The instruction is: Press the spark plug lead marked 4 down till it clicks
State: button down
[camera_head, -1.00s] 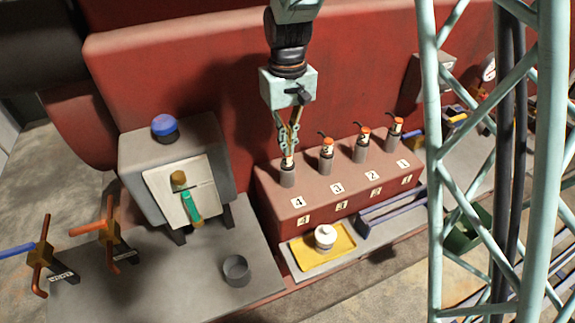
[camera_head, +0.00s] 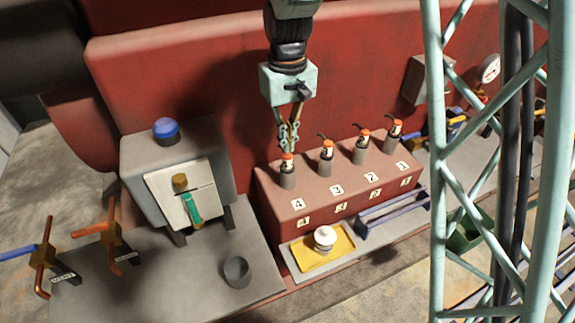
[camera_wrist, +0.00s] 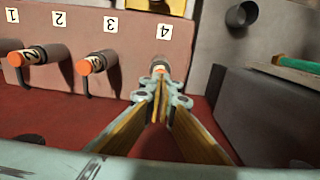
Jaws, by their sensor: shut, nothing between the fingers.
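The spark plug lead marked 4 (camera_head: 287,172) stands upright at the left end of the red engine block (camera_head: 265,205), by its white label 4. It has an orange top and a grey lower sleeve. My gripper (camera_head: 287,150) is shut and empty, pointing down just over its top. In the wrist view, my gripper (camera_wrist: 160,88) covers much of lead 4 (camera_wrist: 158,68); whether the fingertips touch it I cannot tell. The leads marked 3 (camera_head: 326,158), 2 (camera_head: 360,148) and 1 (camera_head: 393,137) stand in a row to the right.
A grey box with a blue dome (camera_head: 165,130) stands left of the block. A yellow tray (camera_head: 310,262) with a white pot lies in front. A grey cup (camera_head: 236,272) and valve handles (camera_head: 112,235) are on the left bench. The red wall rises behind.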

jog(key=shift+r+p, duration=1.2)
jog(key=shift+r, duration=1.25)
jog(key=s+d+r+m+t+b, duration=0.1)
jog(key=s+d+r+b, duration=0.2)
jog(key=s+d+r, duration=0.45)
jog(key=s+d+r+m+t+b, duration=0.1)
jog(key=s+d+r+b, duration=0.3)
jog(key=s, duration=0.6)
jog(key=s+d+m+t+b, duration=0.1)
jog(key=s+d+b, duration=0.1)
jog(key=s, duration=0.8)
jog(key=s+d+m+t+b, duration=0.1)
jog(key=s+d, duration=0.4)
jog(key=s, duration=0.5)
jog(key=shift+f+b, duration=0.25)
jog(key=shift+b, duration=0.65)
